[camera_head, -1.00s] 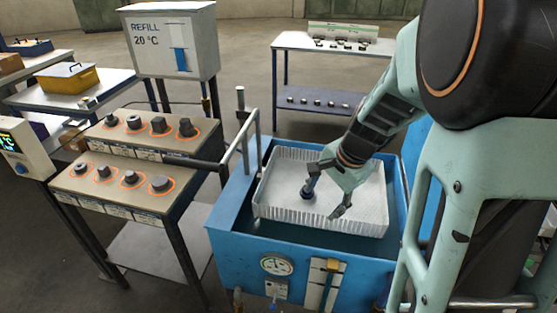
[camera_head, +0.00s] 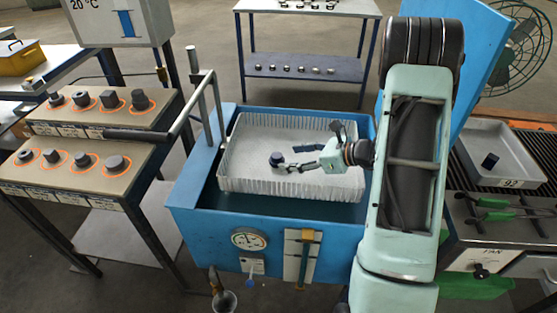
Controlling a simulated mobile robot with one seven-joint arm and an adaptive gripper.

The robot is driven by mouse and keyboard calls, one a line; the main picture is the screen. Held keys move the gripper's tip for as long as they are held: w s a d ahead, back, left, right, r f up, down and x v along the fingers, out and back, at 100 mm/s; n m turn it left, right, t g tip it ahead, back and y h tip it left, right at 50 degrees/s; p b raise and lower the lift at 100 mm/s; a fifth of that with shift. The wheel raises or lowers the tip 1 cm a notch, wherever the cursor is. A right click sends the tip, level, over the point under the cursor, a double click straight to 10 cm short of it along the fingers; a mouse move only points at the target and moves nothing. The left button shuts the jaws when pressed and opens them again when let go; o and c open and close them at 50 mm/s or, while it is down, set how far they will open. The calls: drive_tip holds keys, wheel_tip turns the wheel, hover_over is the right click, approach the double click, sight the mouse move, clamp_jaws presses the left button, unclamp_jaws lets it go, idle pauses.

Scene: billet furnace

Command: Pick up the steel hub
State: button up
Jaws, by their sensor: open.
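A small dark round part (camera_head: 278,159), which looks like the steel hub, sits on the floor of the white ribbed basket (camera_head: 290,187). The basket stands in the blue tank (camera_head: 185,195). My gripper (camera_head: 312,148) is open over the basket, to the right of the part. One finger reaches left and its tip is close to the part; I cannot tell whether they touch. The other finger points up and away. A dark patch between the fingers is too small to make out.
A two-step stand (camera_head: 75,180) with several dark metal parts in orange rings is at left. A handrail (camera_head: 205,110) rises at the tank's left edge. A table (camera_head: 310,8) stands behind.

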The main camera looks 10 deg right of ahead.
sight(279, 156)
drive_tip(key=x, duration=0.5)
drive_tip(key=shift+w+f, duration=0.2)
drive_tip(key=shift+w, duration=0.3)
drive_tip(key=c, duration=1.5)
drive_tip(key=shift+r, duration=0.1)
clamp_jaws()
drive_tip(key=shift+r, duration=0.1)
